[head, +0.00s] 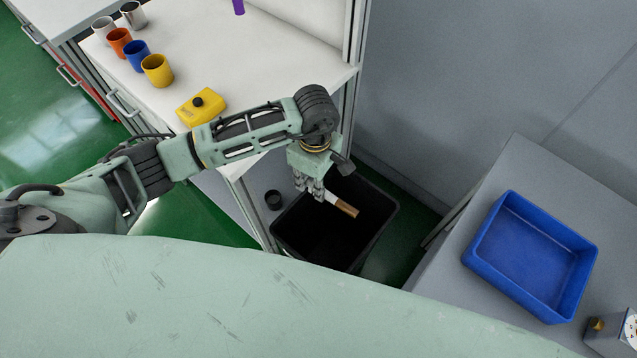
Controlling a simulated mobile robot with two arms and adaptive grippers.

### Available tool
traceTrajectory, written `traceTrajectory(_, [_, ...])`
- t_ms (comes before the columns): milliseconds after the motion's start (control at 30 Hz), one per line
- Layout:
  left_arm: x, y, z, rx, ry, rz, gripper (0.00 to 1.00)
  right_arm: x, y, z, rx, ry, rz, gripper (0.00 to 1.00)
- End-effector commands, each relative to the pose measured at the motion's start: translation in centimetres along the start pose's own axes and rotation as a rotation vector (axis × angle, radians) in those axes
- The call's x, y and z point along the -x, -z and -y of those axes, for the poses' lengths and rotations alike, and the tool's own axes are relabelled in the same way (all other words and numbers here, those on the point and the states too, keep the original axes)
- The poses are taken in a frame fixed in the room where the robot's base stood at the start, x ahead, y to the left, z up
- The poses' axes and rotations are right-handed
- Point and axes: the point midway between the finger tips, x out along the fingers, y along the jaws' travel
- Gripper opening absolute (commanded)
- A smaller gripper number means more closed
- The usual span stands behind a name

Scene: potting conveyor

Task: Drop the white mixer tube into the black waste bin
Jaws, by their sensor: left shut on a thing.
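The black waste bin (321,243) stands on the floor between the white bench and a grey table. My left gripper (318,192) is over the bin's far part, pointing down. It is shut on the white mixer tube (332,198), which shows as a short white piece with a brown, tan-edged end (347,209). The tube is tilted, its brown end toward the lower right, over the bin opening. The fingers hide its upper left end. How high it is above the rim I cannot tell. My right gripper is not in view.
Several cups, including a yellow one (157,70), and a yellow box with a black knob (201,105) stand on the white bench (240,60). A blue tray (530,258) lies on the grey table (520,165) at right. A small black cylinder (273,199) is left of the bin.

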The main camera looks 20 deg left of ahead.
Motion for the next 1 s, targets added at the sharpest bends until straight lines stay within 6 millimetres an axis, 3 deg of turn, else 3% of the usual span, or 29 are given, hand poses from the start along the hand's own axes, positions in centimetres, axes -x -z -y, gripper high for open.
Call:
traceTrajectory(100, [-1.6,-0.4,-0.4,0.267,0.007,0.013,0.0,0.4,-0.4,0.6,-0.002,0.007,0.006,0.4])
traceTrajectory(300, [-3.1,-0.6,-0.6,0.517,0.001,0.02,0.0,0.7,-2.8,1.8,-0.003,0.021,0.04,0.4])
traceTrajectory(567, [-4.6,-0.6,-0.6,0.565,-0.001,0.02,0.0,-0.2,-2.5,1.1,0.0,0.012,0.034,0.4])
traceTrajectory(767, [-6.8,-0.6,-0.7,0.564,-0.001,0.022,0.0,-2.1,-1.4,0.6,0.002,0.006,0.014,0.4])
traceTrajectory(1000, [-9.2,-0.6,-0.9,0.562,-0.003,0.021,0.0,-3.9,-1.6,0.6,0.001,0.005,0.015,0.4])
